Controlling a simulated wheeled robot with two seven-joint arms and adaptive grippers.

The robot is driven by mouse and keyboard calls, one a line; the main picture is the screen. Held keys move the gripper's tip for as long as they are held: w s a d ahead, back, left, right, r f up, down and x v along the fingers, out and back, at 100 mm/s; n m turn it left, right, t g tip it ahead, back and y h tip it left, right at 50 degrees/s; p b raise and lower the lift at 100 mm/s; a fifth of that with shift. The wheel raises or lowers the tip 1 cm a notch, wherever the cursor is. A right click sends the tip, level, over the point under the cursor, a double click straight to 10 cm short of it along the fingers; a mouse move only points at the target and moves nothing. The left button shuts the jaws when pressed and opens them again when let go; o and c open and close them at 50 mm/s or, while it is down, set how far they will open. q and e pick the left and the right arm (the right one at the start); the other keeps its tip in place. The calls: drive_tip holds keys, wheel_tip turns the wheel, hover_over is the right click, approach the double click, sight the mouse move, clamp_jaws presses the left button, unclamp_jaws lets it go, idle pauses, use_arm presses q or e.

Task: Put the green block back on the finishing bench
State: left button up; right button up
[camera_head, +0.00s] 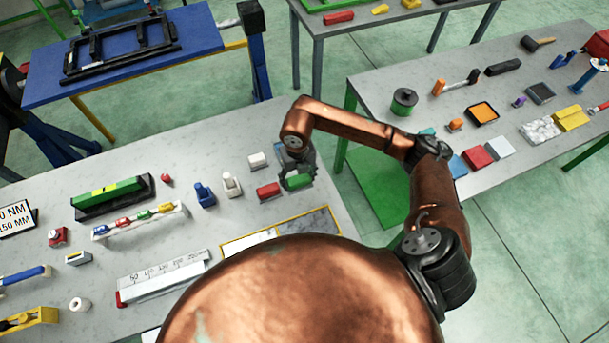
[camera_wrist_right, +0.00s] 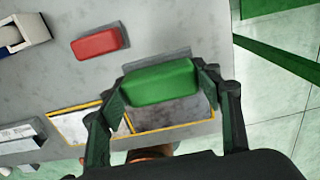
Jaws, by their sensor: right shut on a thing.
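The green block (camera_wrist_right: 160,82) is between the fingers of my right gripper (camera_wrist_right: 165,88) in the right wrist view. The fingers are shut on its two ends. In the head view my right gripper (camera_head: 298,180) holds the green block (camera_head: 299,182) over the right end of the grey bench at left, beside a red block (camera_head: 268,191). The red block also shows in the right wrist view (camera_wrist_right: 100,42). I cannot tell whether the green block touches the bench top. My left gripper does not show.
The grey bench (camera_head: 150,150) also holds a white block (camera_head: 257,160), small bottles, a level, a ruler and a yellow-edged tray (camera_head: 280,228). Another grey bench (camera_head: 385,75) at right carries several tools and blocks. A blue table (camera_head: 190,40) stands behind.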

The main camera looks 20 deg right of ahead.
drive_tip(key=w+d+f, duration=0.1)
drive_tip(key=f, duration=0.1)
drive_tip(key=w+d+f, duration=0.2)
drive_tip(key=w+d+f+p, duration=0.1)
drive_tip(key=w+f, duration=0.1)
drive_tip(key=shift+d+f, duration=0.2)
drive_tip(key=shift+f, duration=0.05)
wheel_tip(320, 180, down, 3)
drive_tip(key=shift+f+p, duration=0.1)
drive_tip(key=shift+p, duration=0.65)
drive_tip(key=shift+f, duration=0.15)
drive_tip(key=o, duration=1.1)
